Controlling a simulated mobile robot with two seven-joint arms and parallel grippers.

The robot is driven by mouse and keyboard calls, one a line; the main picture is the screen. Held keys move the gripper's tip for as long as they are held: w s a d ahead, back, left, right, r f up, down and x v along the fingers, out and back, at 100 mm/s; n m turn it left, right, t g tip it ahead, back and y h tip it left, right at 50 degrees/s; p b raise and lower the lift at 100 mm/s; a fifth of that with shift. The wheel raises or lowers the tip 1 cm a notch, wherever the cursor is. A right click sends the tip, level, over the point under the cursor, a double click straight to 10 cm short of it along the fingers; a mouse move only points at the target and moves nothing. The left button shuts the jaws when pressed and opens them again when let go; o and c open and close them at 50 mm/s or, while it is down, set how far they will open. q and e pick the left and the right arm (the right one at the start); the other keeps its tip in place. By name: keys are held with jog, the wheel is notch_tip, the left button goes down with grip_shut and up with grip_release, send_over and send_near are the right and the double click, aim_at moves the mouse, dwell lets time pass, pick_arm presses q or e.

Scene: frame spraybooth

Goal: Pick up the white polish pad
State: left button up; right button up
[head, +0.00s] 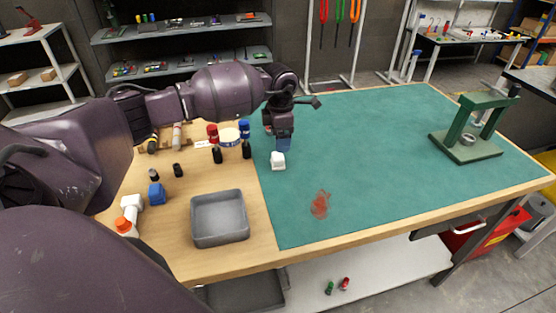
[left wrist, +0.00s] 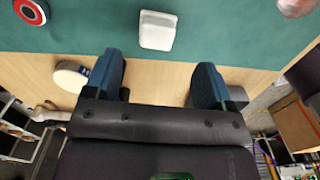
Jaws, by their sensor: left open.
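The white polish pad (head: 278,161), a small white block with rounded edges, lies on the green mat near the mat's left edge. In the left wrist view the white pad (left wrist: 157,30) shows beyond the fingertips, roughly between them in width. My left gripper (head: 283,146) points down just behind and above the pad, apart from it. Its two blue fingers (left wrist: 158,80) are spread, with nothing between them. My right gripper is not in view.
An orange-red crumpled piece (head: 320,204) lies on the mat. A grey tray (head: 219,218), a blue block (head: 157,194), black bottles and a cream round disc (head: 229,136) stand on the wood. A green stand (head: 467,140) is far right. The mat's middle is clear.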

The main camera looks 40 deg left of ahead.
aim_at(278, 155)
pick_arm(q)
notch_tip(278, 155, down, 2)
jog(key=shift+f, duration=0.1)
jog(key=shift+a+f, duration=0.1)
jog(key=shift+f, duration=0.25)
jog(key=f, duration=0.4)
jog(key=shift+s+a+f, duration=0.1)
jog(key=shift+a+f, duration=0.15)
jog(key=c, duration=1)
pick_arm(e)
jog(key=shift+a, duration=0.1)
pick_arm(q)
jog(key=shift+r, duration=0.1)
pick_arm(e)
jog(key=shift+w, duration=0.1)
